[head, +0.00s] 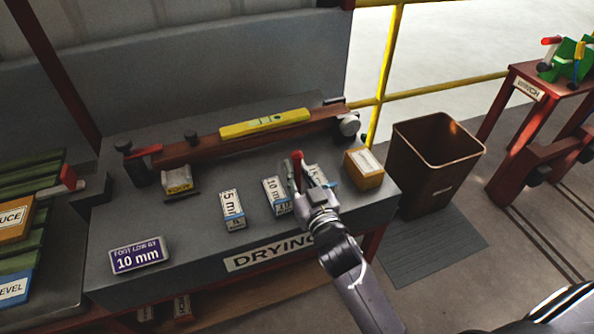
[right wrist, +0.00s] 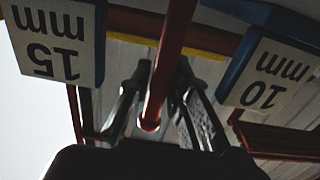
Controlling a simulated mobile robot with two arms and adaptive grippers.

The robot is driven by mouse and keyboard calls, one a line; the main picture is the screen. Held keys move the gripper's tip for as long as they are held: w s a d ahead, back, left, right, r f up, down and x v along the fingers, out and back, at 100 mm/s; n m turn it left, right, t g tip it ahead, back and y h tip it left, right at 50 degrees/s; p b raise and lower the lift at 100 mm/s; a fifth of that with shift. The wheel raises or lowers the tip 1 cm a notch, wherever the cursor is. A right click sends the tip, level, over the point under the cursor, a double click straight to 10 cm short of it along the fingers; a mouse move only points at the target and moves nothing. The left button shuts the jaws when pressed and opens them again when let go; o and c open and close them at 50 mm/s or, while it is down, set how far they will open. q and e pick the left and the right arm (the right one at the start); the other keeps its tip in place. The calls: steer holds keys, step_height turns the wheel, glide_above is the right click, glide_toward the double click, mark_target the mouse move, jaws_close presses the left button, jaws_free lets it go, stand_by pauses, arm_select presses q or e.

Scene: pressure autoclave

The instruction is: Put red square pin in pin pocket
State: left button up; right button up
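My right gripper (head: 302,180) is over the front right of the grey drying table. A red pin (head: 297,159) stands up at its fingers. In the right wrist view the pin is a long red bar (right wrist: 170,55) running between the two fingers (right wrist: 162,85), which close on it from both sides. Its cross-section is not clear. I cannot pick out a pin pocket with certainty. My left gripper is not in view.
On the table (head: 190,255) are a 5 mm block (head: 232,210), a 10 mm block (head: 274,197), an orange box (head: 364,170), a purple sign (head: 139,256) and a yellow level (head: 264,124) on a beam. A brown bin (head: 430,165) stands right.

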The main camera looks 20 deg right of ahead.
steer(key=o, duration=0.3)
